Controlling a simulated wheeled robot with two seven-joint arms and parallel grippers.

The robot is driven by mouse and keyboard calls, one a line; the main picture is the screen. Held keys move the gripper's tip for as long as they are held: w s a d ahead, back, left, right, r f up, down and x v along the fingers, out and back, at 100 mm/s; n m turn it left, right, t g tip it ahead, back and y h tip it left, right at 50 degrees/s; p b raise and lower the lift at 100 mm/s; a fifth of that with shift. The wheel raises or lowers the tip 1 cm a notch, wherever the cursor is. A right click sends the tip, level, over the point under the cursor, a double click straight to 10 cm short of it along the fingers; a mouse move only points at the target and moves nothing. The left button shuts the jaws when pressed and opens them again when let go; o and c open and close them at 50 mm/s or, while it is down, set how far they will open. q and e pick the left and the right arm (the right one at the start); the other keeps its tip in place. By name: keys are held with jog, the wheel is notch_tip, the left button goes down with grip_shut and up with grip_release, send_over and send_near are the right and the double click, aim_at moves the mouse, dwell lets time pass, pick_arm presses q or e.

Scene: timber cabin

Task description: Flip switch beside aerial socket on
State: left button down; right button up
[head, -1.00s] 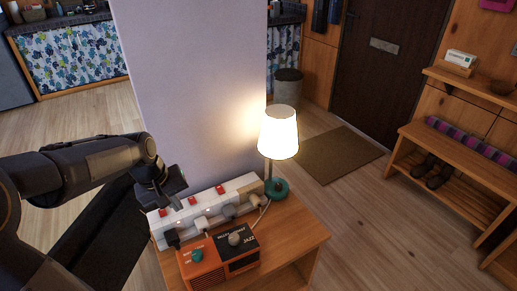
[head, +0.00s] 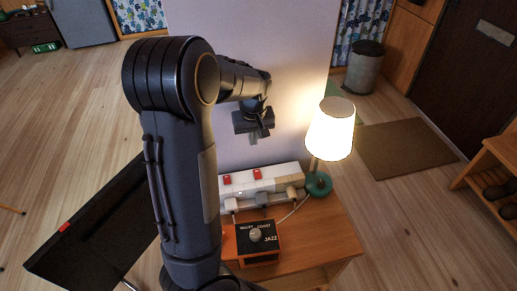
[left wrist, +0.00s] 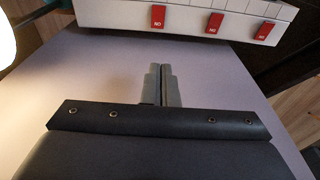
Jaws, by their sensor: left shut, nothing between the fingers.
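A white socket strip (head: 262,184) with red rocker switches lies along the back of the small wooden table, against the lavender pillar. Two red switches (head: 257,174) show in the head view; my arm hides the strip's left end. In the left wrist view the strip (left wrist: 190,18) crosses the top, with three red switches (left wrist: 212,24).
A lit lamp (head: 330,130) with a teal base stands right of the strip. The pillar (head: 285,60) rises behind. Open floor lies right of the table.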

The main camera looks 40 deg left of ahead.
pick_arm(q)
jog(key=b, duration=0.1)
send_over(254, 170)
jog(key=f, duration=1.1)
jog(key=shift+w+a, duration=0.2)
jog(key=shift+w, duration=0.05)
jog(key=shift+a+f, duration=0.1)
jog(key=shift+f, duration=0.65)
jog(key=shift+w+f, duration=0.1)
jog(key=shift+f, duration=0.05)
jog(key=shift+a, duration=0.1)
